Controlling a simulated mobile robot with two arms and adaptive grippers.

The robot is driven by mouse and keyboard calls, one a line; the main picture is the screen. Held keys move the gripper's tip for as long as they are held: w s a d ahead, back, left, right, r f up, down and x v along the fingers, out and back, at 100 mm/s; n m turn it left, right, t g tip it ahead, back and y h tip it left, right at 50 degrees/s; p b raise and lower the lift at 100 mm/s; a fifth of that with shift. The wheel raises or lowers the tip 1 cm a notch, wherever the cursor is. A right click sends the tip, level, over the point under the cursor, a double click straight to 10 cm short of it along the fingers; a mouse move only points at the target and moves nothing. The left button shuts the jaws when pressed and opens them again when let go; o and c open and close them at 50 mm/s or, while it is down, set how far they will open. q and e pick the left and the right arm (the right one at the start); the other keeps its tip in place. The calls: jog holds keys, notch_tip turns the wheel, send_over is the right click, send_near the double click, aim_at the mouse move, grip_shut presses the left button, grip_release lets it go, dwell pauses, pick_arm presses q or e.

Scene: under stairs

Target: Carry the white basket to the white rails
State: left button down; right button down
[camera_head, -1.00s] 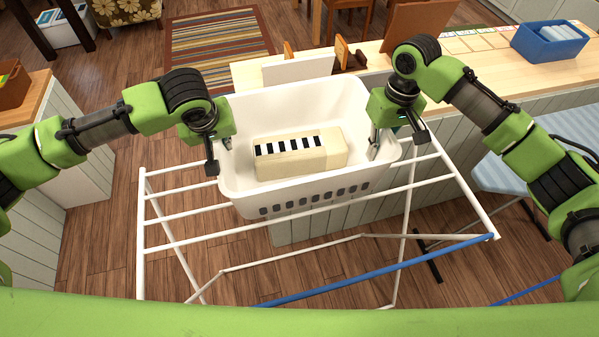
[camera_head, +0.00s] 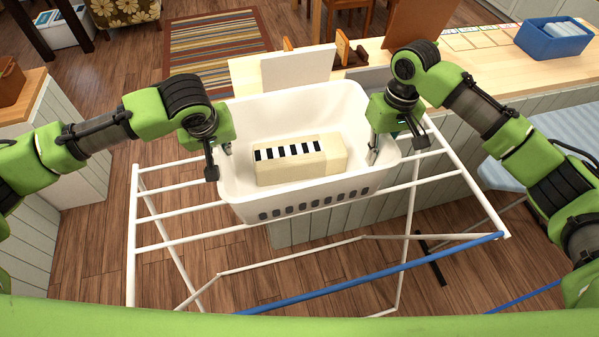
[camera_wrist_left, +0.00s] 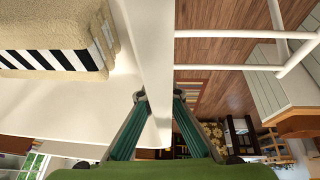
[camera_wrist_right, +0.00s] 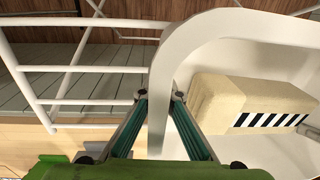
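The white basket (camera_head: 238,196) sits over the white rails (camera_head: 180,221) of a drying rack in the head view; whether it rests on them or hovers just above I cannot tell. A cream block with black stripes (camera_head: 325,158) lies inside it. My left gripper (camera_head: 219,158) is closed on the basket's left wall; the left wrist view shows the rim (camera_wrist_left: 150,60) between its fingertips (camera_wrist_left: 152,97). My right gripper (camera_head: 374,150) is closed on the right wall; the right wrist view shows that rim (camera_wrist_right: 160,75) between its fingertips (camera_wrist_right: 160,97).
A wooden counter (camera_head: 476,62) runs behind the basket, with a blue bin (camera_head: 552,42) on it. A white panel (camera_head: 298,68) stands just behind the basket. An ironing board (camera_head: 515,172) is at the right. Wood floor shows below the rack.

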pick_arm(q)
jog(key=shift+a+f, duration=0.15)
jog(key=shift+f, duration=0.2)
pick_arm(e)
jog(key=shift+d+f, duration=0.1)
jog(key=shift+f, duration=0.3)
pick_arm(q)
jog(key=c, duration=2.3)
grip_release()
pick_arm(e)
jog(key=c, duration=2.3)
grip_release()
pick_arm(q)
jog(key=shift+r, duration=0.1)
pick_arm(e)
jog(key=shift+r, duration=0.1)
pick_arm(q)
jog(key=v, duration=1.2)
pick_arm(e)
jog(key=r, duration=1.2)
jog(key=shift+w+d, duration=0.1)
jog(key=shift+d, duration=0.3)
